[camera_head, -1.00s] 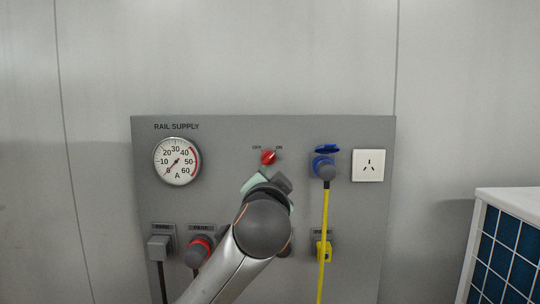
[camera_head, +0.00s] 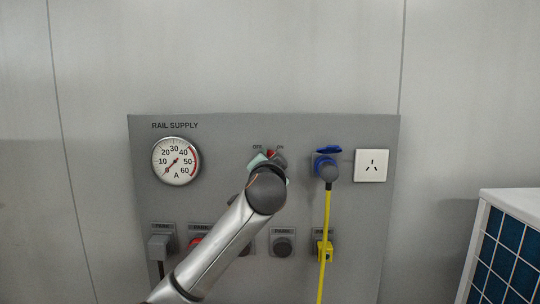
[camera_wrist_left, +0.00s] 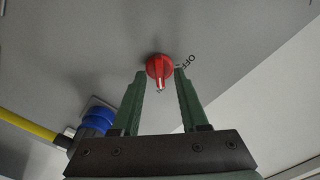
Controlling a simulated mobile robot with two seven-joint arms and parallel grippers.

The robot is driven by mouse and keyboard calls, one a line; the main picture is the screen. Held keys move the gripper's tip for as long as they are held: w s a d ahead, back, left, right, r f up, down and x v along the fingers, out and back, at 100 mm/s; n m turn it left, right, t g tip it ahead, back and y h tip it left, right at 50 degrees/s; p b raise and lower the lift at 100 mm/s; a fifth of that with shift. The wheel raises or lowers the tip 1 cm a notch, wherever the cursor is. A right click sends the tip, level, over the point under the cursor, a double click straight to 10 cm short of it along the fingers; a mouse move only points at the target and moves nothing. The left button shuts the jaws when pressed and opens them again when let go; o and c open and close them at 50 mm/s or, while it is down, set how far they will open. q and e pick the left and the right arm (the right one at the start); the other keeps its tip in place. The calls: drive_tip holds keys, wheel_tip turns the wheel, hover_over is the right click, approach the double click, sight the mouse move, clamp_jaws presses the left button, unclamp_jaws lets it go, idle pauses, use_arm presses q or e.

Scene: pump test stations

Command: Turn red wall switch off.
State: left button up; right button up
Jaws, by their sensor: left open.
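The red wall switch (camera_head: 270,153) sits on the grey panel between the OFF and ON labels, mostly covered by my left gripper (camera_head: 267,160) in the head view. In the left wrist view the red knob (camera_wrist_left: 159,66) shows clearly, with a white mark pointing down the picture and the OFF label (camera_wrist_left: 188,61) to its right. My left gripper (camera_wrist_left: 160,72) is open, its two green fingers reaching up to either side of the knob. I cannot tell whether the fingers touch it. My right gripper is not in view.
The grey panel (camera_head: 230,130) holds a round gauge (camera_head: 176,161), a blue plug (camera_head: 325,166) with a yellow cable (camera_head: 326,225), and a white socket (camera_head: 371,165). Several plugs and sockets line its lower part. A white-framed blue unit (camera_head: 505,250) stands at the right.

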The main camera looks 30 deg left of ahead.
use_arm(q)
drive_tip(key=shift+w+a, duration=0.3)
drive_tip(key=shift+w, duration=0.15)
clamp_jaws()
idle(0.4)
